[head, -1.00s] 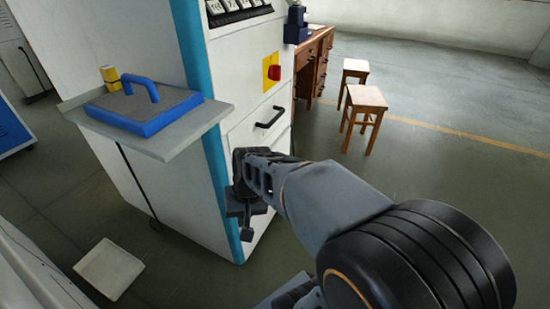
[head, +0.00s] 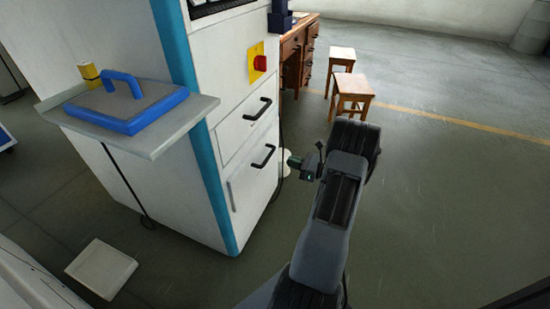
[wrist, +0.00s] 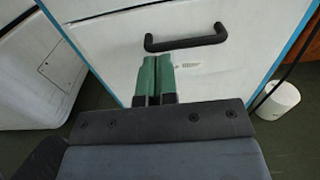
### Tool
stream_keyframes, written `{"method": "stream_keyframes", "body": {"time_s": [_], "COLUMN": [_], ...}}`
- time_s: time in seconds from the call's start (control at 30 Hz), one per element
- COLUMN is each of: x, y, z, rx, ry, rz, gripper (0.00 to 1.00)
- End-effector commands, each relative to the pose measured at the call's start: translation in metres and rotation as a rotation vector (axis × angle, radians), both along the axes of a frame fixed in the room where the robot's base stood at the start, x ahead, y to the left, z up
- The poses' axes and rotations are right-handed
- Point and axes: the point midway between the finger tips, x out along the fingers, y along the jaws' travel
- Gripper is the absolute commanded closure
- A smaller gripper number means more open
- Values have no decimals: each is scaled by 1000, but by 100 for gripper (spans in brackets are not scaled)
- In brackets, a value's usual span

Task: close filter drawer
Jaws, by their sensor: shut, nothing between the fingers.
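The white machine cabinet has two drawer fronts on its right-hand face. The upper front (head: 240,122) has a black handle (head: 257,108). The lower front (head: 247,185) has its own black handle (head: 263,157). I cannot tell which is the filter drawer, or how far either stands out. My gripper (head: 291,162) is just right of the lower handle, apart from it in the picture. In the wrist view my gripper (wrist: 156,62) shows two green fingers together, empty, pointing at a white front (wrist: 110,45) below its black handle (wrist: 187,39).
A side shelf (head: 185,125) carries a blue-rimmed lid (head: 130,110) and a yellow item (head: 88,74). A white bin (wrist: 277,101) stands on the floor right of the cabinet. Two wooden stools (head: 352,92) and a desk (head: 299,50) are behind. The floor to the right is clear.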

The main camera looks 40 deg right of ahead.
Motion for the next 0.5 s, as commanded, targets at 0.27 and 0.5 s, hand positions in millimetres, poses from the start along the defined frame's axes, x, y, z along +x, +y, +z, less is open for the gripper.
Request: {"method": "stream_keyframes", "body": {"time_s": [0.27,0.5], "x": [43,81], "y": [24,44], "z": [-3,-3], "rx": [1,0], "ry": [-2,-1], "rz": [2,1], "gripper": [100,100]}}
